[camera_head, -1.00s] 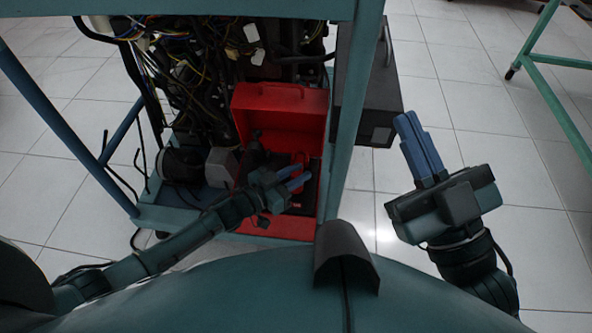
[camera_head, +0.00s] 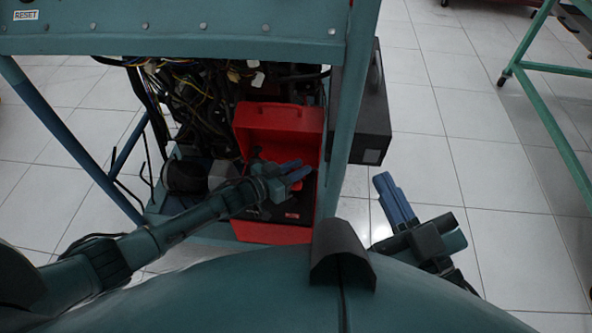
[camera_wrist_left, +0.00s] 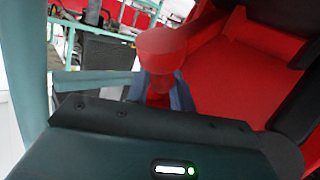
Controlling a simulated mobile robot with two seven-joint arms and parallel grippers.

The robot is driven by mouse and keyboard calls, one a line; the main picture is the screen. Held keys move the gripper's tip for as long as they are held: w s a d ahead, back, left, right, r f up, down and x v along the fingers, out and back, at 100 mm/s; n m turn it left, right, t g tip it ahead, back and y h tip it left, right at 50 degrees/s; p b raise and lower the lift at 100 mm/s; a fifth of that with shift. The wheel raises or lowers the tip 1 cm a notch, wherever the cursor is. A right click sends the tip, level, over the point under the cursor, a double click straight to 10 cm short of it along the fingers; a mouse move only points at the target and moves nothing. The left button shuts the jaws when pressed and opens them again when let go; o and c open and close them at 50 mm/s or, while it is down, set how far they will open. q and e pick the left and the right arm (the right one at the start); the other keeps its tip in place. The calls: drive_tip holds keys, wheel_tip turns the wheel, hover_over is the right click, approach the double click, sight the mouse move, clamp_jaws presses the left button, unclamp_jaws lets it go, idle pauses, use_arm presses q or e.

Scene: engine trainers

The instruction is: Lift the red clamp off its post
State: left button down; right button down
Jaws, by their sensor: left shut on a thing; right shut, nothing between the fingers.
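The red clamp (camera_wrist_left: 162,62) shows in the left wrist view as a round red head with a narrower red body below it. My left gripper (camera_wrist_left: 165,97) is shut on it, with the blue fingers on either side of the body. In the head view this gripper (camera_head: 299,173) is over the open red case, and the clamp is mostly hidden by the fingers. The post cannot be made out, so I cannot tell whether the clamp is clear of it. My right gripper (camera_head: 384,187) is shut and empty, off to the right over the floor.
The open red case (camera_head: 280,118) stands on the lower shelf of a teal frame, its lid raised at the back. A frame leg (camera_head: 350,100) is close on the right, with a black box (camera_head: 370,115) beyond. Wiring hangs behind.

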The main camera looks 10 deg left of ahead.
use_arm(q)
drive_tip(key=shift+w+a, duration=0.25)
drive_tip(key=shift+a, duration=0.05)
drive_tip(key=c, duration=1.5)
unclamp_jaws()
drive_tip(key=shift+o, duration=1.2)
drive_tip(key=shift+s+d, duration=0.1)
drive_tip(key=shift+s, duration=0.05)
use_arm(e)
drive_tip(key=shift+f, duration=0.1)
use_arm(q)
drive_tip(key=shift+s, duration=0.1)
drive_tip(key=p+v, duration=0.5)
drive_tip(key=v, duration=0.8)
use_arm(e)
drive_tip(key=shift+d+f+g+h, duration=0.1)
drive_tip(key=shift+d+g+h, duration=0.3)
drive_tip(key=shift+d+h, duration=0.3)
drive_tip(key=shift+a, duration=0.15)
